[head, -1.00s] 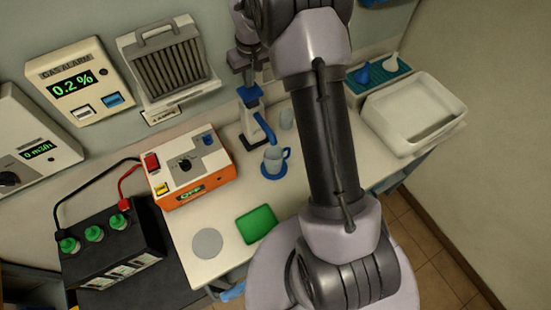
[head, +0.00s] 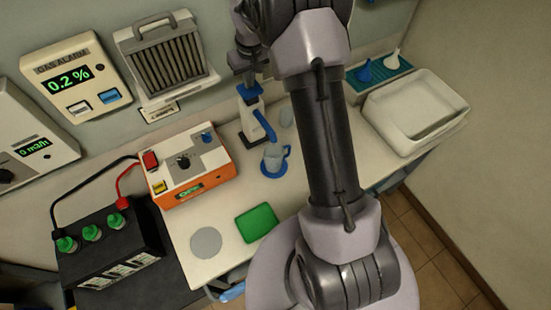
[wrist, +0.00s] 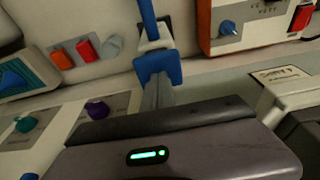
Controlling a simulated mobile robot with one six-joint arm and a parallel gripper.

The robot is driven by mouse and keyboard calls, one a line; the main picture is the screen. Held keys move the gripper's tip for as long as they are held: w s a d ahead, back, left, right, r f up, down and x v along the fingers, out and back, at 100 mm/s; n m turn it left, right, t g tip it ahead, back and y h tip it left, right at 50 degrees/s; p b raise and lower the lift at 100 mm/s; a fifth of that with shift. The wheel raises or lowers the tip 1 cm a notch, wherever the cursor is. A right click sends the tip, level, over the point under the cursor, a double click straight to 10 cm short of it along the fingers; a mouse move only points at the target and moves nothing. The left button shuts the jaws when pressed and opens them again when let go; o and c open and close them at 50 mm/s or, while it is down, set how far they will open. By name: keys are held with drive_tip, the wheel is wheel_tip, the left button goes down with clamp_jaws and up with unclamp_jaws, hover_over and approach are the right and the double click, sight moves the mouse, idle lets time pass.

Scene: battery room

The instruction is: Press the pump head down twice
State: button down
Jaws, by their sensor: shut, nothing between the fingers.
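The pump bottle (head: 253,119) stands upright on the bench, pale with a dark base. Its blue pump head (head: 247,91) has a long spout that reaches forward over a cup (head: 275,157) on a blue coaster. My gripper (head: 250,78) is shut and empty, just above the pump head. In the wrist view the blue pump head (wrist: 158,68) lies just beyond the fingers (wrist: 157,93), with its spout running to the top edge. I cannot tell whether the fingertips touch it.
An orange charger (head: 190,188) stands left of the pump, with a black battery (head: 110,262) farther left. A small clear vessel (head: 286,117) stands close right of the pump. A white tray (head: 445,130) is at the right. A green pad (head: 257,223) lies in front.

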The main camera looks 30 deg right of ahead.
drive_tip(key=shift+f+b, duration=1.25)
drive_tip(key=shift+f, duration=0.55)
drive_tip(key=shift+r+p, duration=1.85)
drive_tip(key=shift+r, duration=0.9)
drive_tip(key=shift+r, duration=0.1)
wheel_tip(320, 180, up, 6)
drive_tip(key=p, duration=0.4)
